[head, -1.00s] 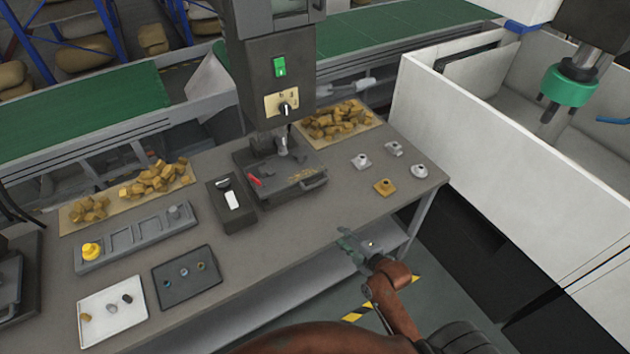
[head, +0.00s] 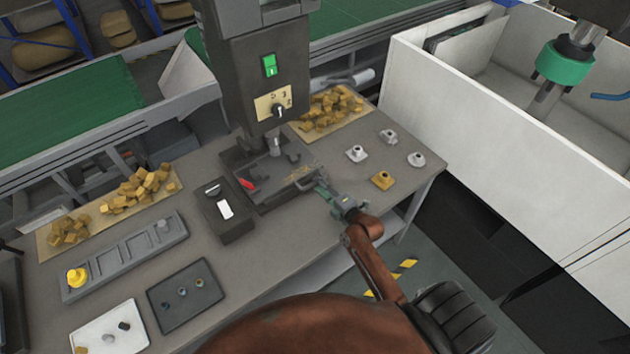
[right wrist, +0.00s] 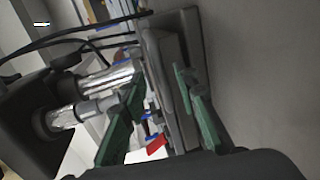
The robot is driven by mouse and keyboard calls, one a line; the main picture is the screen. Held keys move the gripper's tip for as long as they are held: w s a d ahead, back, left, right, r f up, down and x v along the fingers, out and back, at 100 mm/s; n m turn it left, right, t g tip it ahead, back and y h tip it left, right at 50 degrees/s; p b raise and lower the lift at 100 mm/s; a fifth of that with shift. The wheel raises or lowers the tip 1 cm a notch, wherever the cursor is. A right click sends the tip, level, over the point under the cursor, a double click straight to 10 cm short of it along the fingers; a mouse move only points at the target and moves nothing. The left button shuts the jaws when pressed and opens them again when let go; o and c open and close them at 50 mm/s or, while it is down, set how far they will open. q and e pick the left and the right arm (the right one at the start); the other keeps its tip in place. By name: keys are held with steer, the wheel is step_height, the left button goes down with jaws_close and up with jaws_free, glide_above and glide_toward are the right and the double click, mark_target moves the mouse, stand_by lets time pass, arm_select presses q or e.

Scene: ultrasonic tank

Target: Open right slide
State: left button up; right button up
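The right slide (head: 268,192) is a dark grey tray under the head of the grey machine, with a red part (head: 246,184) on it. In the right wrist view, the gripper's two green fingers (right wrist: 158,108) are spread apart. The grey edge of the slide (right wrist: 172,75) shows between them. I cannot tell whether a finger touches it. My left gripper is not in view.
A dark switch box (head: 225,212) stands left of the slide. Several small fittings (head: 382,180) stand on the table to the right. Brass pieces (head: 330,110) lie behind. A white-walled enclosure (head: 480,130) borders the right side.

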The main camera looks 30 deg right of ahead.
steer(key=x, duration=0.2)
steer(key=shift+w+f, duration=0.1)
steer(key=shift+w, duration=0.25)
steer(key=shift+w+a+f, duration=0.1)
steer(key=shift+w, duration=0.35)
jaws_close()
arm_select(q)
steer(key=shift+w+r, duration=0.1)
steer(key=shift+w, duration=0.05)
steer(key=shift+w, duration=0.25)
